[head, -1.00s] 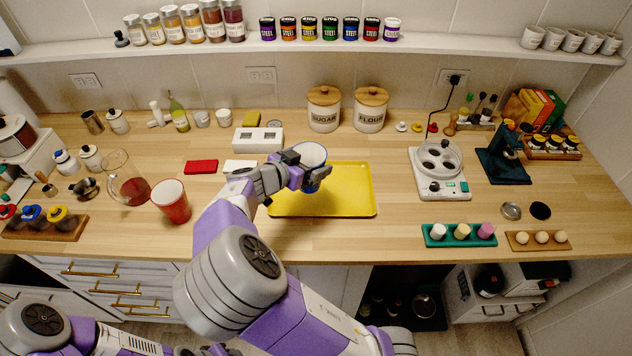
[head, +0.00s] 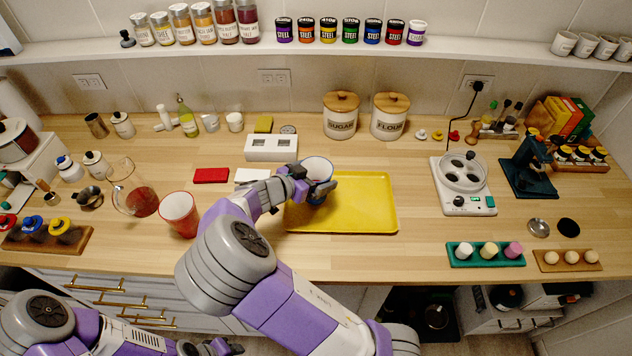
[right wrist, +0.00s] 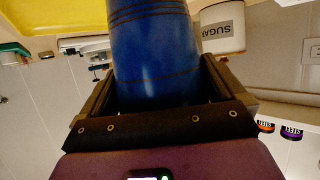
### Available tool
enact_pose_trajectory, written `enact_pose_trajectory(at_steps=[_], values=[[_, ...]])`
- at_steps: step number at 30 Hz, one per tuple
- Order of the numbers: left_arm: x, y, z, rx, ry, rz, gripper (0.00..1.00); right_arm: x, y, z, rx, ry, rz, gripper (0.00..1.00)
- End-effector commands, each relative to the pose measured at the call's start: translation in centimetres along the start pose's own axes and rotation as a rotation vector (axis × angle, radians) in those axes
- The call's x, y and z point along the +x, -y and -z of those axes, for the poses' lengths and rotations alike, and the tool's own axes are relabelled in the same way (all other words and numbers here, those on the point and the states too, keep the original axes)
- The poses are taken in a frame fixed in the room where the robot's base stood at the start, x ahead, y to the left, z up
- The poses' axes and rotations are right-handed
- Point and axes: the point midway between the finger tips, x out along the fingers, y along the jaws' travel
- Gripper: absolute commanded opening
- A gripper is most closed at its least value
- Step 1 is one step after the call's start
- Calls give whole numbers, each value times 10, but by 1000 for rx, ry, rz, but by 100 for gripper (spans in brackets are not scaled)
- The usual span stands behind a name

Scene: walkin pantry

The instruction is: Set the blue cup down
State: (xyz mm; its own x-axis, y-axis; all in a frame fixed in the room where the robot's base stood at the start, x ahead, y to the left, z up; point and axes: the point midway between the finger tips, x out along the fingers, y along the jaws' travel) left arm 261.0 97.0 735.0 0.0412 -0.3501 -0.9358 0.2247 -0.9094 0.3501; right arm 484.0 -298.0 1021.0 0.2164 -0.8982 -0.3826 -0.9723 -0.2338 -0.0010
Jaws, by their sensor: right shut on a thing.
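The blue cup (head: 319,193) with a white inside stands upright at the left part of the yellow tray (head: 365,218) in the head view. My right gripper (head: 312,186) is shut around its side. In the right wrist view the cup (right wrist: 155,55) fills the space between the two fingers (right wrist: 158,95). I cannot tell whether the cup's base touches the tray. My left gripper (head: 218,347) is low at the bottom edge, off the counter, and too small to read.
A red cup (head: 180,213) and a glass jug (head: 133,190) stand left of my right arm. Sugar (head: 341,117) and flour (head: 389,118) jars stand behind the tray. A white appliance (head: 463,185) is to its right. The tray's right part is bare.

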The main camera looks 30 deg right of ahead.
Motion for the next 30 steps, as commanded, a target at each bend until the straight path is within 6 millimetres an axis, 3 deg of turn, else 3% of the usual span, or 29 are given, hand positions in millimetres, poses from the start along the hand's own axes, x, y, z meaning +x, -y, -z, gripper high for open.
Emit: enact_pose_trajectory(at_steps=[4, 10, 11, 12, 22, 30], values=[[3, 1, 0, 0, 0, 0, 44, 9, 0, -20, -2, -1, -2, 64], [3, 1, 0, 0, 0, 0, 44, 9, 0, -22, 0, 0, 0, 64], [3, 1, 0, 0, 0, 0, 44, 9, 0, -22, 0, 1, 0, 98], [3, 1, 0, 0, 0, 0, 44, 9, 0, -22, 0, 1, 0, 100], [2, 1, 0, 0, 0, 0, 44, 1, 1, -22, 0, 0, 3, 100], [-2, -1, 0, 0, 0, 0, 44, -52, 1, -21, 0, 1, 6, 100]])
